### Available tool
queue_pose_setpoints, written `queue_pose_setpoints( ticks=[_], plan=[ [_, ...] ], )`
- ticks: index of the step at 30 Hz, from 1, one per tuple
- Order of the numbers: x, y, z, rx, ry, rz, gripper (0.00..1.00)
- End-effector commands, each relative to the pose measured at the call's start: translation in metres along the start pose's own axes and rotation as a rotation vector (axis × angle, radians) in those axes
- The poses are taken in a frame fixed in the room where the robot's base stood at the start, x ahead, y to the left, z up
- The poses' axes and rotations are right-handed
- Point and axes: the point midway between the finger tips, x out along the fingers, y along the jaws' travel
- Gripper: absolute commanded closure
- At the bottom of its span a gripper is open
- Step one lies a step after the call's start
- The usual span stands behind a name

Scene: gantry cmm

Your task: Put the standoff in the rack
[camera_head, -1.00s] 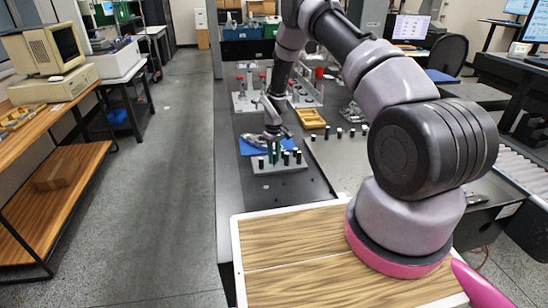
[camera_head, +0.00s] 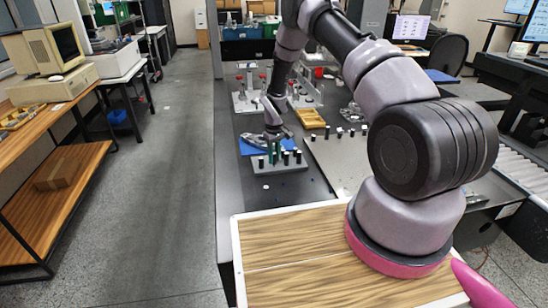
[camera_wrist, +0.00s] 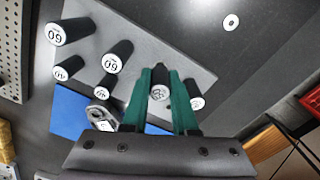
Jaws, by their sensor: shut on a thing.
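My gripper (camera_head: 272,155) is over the grey rack (camera_head: 292,168) on the dark table. In the wrist view its green fingers (camera_wrist: 160,100) are shut on a black standoff (camera_wrist: 159,76) with a white, marked end face. The rack plate (camera_wrist: 165,45) lies behind the held standoff. Several other black standoffs with white ends, such as one marked 60 (camera_wrist: 118,56), stand on the rack around it. One stands close to the right finger (camera_wrist: 195,94). Whether the held standoff's lower end is seated in the rack or just above it is hidden.
A blue mat (camera_head: 252,146) lies just behind the rack, with a metal part on it. A small white ring (camera_wrist: 231,22) lies on bare table beside the rack.

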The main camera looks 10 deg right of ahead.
Motion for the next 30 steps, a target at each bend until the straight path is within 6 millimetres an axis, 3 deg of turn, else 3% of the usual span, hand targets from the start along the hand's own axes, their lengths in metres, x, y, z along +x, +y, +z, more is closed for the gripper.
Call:
queue_pose_setpoints(
  ticks=[30],
  plan=[
    [0.017,0.0,0.0,0.0,0.0,0.0,1.0]
  ],
)
